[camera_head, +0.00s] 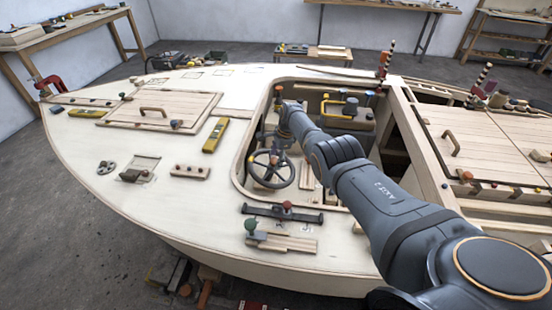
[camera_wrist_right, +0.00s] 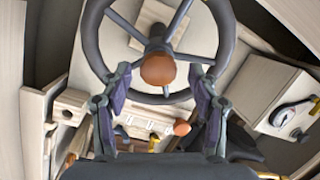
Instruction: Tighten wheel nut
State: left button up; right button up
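The dark steering wheel (camera_head: 251,176) stands in the open cockpit of the plywood hull. In the right wrist view its rim (camera_wrist_right: 92,38) and spokes fill the top. An orange-brown rounded nut (camera_wrist_right: 158,70) sits at the wheel's hub. My right gripper (camera_wrist_right: 160,84) is open, with its two fingers spread to either side of the nut and a gap on each side. In the head view my right gripper (camera_head: 272,142) reaches down into the cockpit by the wheel, and the nut is hard to make out there. My left gripper is not in view.
Inside are a yellow-handled fitting (camera_head: 350,106), a second orange knob (camera_wrist_right: 182,127) and a light box with a dial (camera_wrist_right: 284,116). A yellow level (camera_head: 215,135) and a dark bar with knobs (camera_head: 283,214) lie on the deck.

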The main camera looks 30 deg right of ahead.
jog(key=shift+f, duration=0.1)
jog(key=v, duration=1.2)
jog(key=shift+a, duration=0.1)
